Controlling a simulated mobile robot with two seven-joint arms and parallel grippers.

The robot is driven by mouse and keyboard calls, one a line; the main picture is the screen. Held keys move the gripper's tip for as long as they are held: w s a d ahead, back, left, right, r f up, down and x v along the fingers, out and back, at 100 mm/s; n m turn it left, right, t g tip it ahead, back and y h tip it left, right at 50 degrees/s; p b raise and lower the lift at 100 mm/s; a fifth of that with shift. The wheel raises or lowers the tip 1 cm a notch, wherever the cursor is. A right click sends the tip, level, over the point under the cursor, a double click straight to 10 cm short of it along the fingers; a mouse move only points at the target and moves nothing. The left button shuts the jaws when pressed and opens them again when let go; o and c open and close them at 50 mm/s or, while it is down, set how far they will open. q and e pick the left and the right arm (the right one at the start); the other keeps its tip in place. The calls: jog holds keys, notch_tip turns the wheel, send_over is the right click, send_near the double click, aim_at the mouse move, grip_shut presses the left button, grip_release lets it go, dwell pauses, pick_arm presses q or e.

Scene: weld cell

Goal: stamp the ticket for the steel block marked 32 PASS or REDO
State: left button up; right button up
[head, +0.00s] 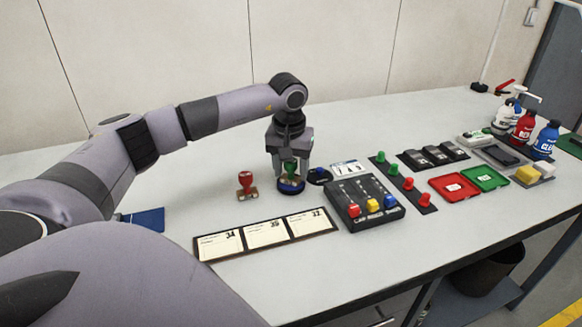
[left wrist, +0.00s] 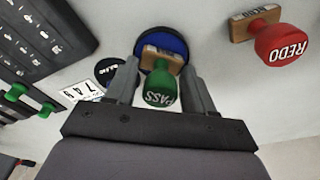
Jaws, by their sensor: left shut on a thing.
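My left gripper (head: 290,174) is shut on the green PASS stamp (left wrist: 160,88), with one finger on each side of it. The stamp's wooden base is at the round blue ink pad (head: 291,189); in the left wrist view the pad (left wrist: 178,40) shows behind the base. I cannot tell for sure whether they touch. The red REDO stamp (head: 246,183) stands upright to the left, and it shows at the upper right of the left wrist view (left wrist: 282,42). Three tickets lie in a dark holder; the right one (head: 311,223) seems to read 32. My right gripper is out of view.
A dark round lid (head: 319,176) lies beside the pad. To the right are a black control box (head: 365,203), a row of green and red knobs (head: 409,184), three dark blocks (head: 433,156), a red tray (head: 454,187) and a green tray (head: 485,178). The front table area is clear.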

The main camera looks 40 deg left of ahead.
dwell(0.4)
pick_arm(q)
notch_tip(320, 180, up, 7)
jog(key=p, duration=0.6)
dwell(0.5)
